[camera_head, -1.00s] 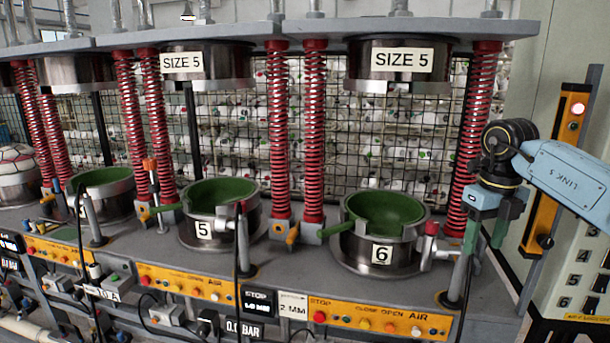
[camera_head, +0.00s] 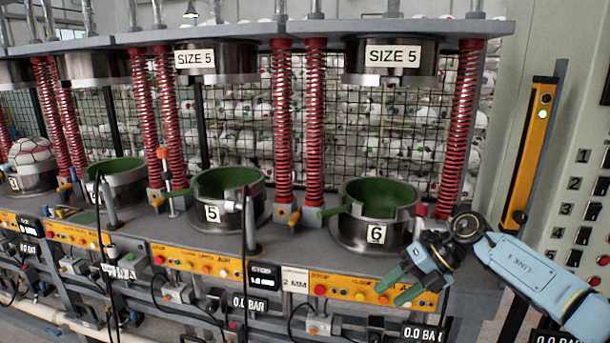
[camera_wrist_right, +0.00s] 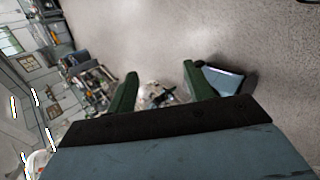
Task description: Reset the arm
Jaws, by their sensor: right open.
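My right gripper (camera_head: 400,290) is in front of the press bench at the lower right, beside the yellow button strip below press 6. Its two green fingers point to the lower left and stand apart with nothing between them. In the right wrist view the green fingers (camera_wrist_right: 160,88) also stand apart, with the floor and blurred items beyond. My right arm comes in from the right edge. My left gripper does not show in either view.
Press cup 6 (camera_head: 347,226) and press cup 5 (camera_head: 240,217) stand open and empty on the bench. A ball (camera_head: 31,151) sits in a cup at the far left. A yellow post (camera_head: 530,150) and a numbered control cabinet (camera_head: 590,130) stand at the right.

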